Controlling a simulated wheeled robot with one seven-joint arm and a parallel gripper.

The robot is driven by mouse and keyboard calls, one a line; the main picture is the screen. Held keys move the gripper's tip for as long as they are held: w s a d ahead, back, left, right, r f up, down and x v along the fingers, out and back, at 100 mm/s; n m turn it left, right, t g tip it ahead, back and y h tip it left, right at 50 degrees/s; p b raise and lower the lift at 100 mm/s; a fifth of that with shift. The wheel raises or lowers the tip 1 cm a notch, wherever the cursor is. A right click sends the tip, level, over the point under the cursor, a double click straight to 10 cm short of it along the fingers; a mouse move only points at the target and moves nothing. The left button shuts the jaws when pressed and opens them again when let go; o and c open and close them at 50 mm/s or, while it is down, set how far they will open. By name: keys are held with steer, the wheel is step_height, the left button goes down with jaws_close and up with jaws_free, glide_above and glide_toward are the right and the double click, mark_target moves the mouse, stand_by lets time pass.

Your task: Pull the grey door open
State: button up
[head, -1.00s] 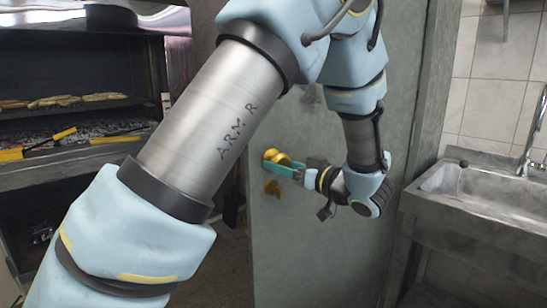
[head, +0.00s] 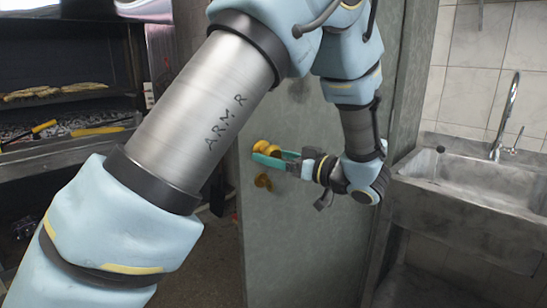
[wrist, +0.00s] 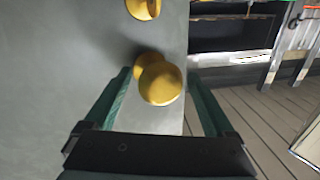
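The grey door (head: 310,225) stands in the middle of the head view, with my arm across its upper part. It has a brass knob (head: 267,147) near its left edge and a second brass fitting (head: 264,181) below. My gripper (head: 268,156) reaches in from the right at the knob. In the wrist view, the knob (wrist: 160,82) lies between the two teal fingers of my gripper (wrist: 159,75). Narrow gaps seem to show beside the knob, so the fingers look open around it. Whether either finger touches the knob cannot be seen. The door's edge shows right of the knob.
A grill (head: 70,150) with food and yellow-handled tools stands at the left. A metal sink (head: 470,190) with a tap stands close on the right of the door. Dark floor (head: 205,255) shows between grill and door.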

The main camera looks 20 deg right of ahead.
steer(key=b+v, duration=0.2)
steer(key=v, duration=0.9)
steer(key=shift+a, duration=0.1)
stand_by(0.4)
